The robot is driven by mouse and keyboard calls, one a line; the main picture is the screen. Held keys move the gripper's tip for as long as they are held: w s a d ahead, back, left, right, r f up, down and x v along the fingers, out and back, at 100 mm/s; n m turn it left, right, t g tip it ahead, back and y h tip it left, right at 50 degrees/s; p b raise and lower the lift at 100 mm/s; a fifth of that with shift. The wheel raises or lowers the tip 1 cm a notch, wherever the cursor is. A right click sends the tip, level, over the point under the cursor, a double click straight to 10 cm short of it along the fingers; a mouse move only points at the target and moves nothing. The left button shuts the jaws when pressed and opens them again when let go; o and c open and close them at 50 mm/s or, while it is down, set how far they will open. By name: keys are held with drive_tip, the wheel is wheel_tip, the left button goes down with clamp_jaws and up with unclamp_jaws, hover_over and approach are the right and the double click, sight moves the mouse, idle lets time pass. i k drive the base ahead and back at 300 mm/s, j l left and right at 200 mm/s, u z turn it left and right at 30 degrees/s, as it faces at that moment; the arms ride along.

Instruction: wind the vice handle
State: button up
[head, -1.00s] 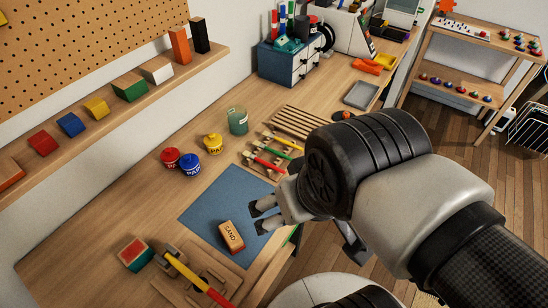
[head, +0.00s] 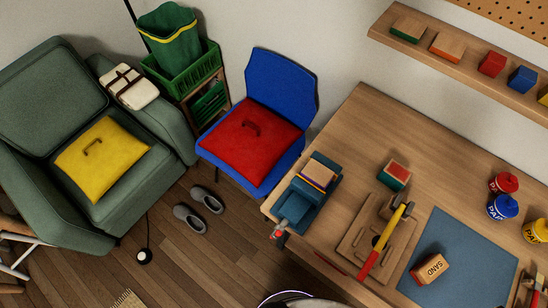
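The blue vice (head: 293,205) sits at the near left corner of the workbench. A light wooden piece with a dark and yellow edge (head: 321,170) sits at its jaws; I cannot tell how tightly it is held. The vice handle (head: 277,232) shows as a small red-tipped part at the vice's front end, over the bench edge.
On the workbench (head: 350,125) are a red-and-green block (head: 394,174), a wooden jig with a yellow-and-red tool (head: 383,240), a blue mat (head: 470,245), a sanding block (head: 432,268) and paint pots (head: 503,207). A blue chair (head: 280,90) stands close beside the vice.

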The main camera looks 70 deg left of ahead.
sight(278, 232)
drive_tip(key=u, duration=2.65)
drive_tip(key=k+u, duration=0.1)
drive_tip(key=u, duration=0.2)
drive_tip(key=k+l+u, duration=0.1)
drive_tip(key=u, duration=0.25)
